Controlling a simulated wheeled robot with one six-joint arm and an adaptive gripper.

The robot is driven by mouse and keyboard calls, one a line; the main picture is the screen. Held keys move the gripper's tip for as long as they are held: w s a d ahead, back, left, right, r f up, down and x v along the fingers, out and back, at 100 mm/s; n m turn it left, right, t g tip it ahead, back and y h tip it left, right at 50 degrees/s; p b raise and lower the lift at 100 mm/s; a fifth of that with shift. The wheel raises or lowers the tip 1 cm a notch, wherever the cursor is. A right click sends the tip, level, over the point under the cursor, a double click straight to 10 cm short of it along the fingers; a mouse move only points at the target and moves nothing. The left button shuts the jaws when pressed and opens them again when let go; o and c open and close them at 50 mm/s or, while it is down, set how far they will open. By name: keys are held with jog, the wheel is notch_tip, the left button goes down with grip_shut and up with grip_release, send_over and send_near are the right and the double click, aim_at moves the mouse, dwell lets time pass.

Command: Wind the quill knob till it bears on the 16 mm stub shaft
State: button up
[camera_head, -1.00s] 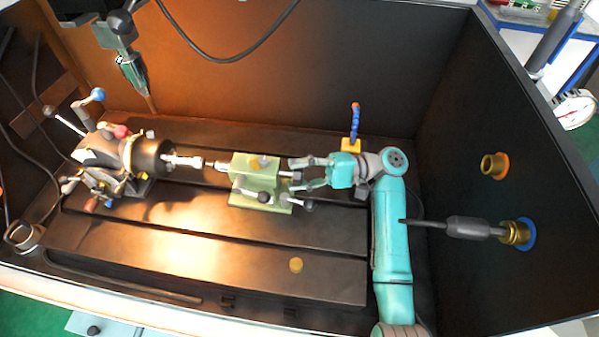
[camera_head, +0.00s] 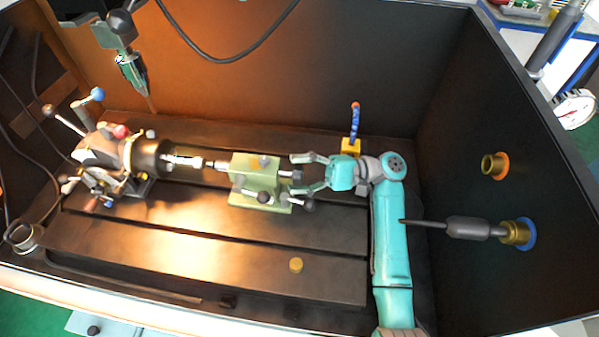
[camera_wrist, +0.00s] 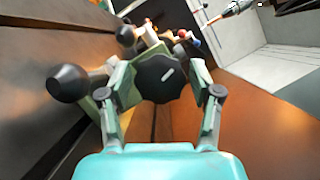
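The green tailstock (camera_head: 252,172) stands on the bed, with its quill (camera_head: 219,166) pointing left. The bright stub shaft (camera_head: 185,161) sticks out of the dark chuck (camera_head: 150,156) towards the quill. I cannot tell whether they touch. The dark quill knob (camera_head: 291,175) is on the tailstock's right end. In the wrist view the knob (camera_wrist: 160,80) is black and lobed, with a pale mark on its face. My gripper (camera_head: 302,174) is open, its fingers on either side of the knob with a visible gap at right in the wrist view (camera_wrist: 160,92).
A black ball lever (camera_head: 308,206) juts out just below the gripper in the head view, and its ball (camera_wrist: 68,83) shows left of the fingers in the wrist view.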

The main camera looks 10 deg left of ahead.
jog(key=shift+d, duration=0.1)
jog(key=v, duration=0.7)
jog(key=shift+d, duration=0.15)
dwell(0.4)
jog(key=n, duration=0.2)
jog(key=n+t+h, duration=0.1)
jog(key=shift+s+a+r, duration=0.25)
jog(key=n, duration=0.2)
jog(key=n+h, duration=0.1)
jog(key=shift+s+a+r+n+t, duration=0.2)
jog(key=shift+s+n+t, duration=0.1)
jog(key=shift+t, duration=0.1)
jog(key=shift+s+a+r+n+t+h, duration=0.15)
jog(key=shift+a+n+t+h, duration=0.65)
jog(key=shift+n, duration=1.55)
jog(key=shift+s+a+n+t+h, duration=0.35)
jog(key=shift+a+n+t, duration=0.85)
jog(key=shift+n, duration=1.1)
jog(key=shift+s+a+r+n+t+h, duration=0.1)
jog(key=shift+a+n+t+h, duration=0.85)
jog(key=shift+n, duration=1.4)
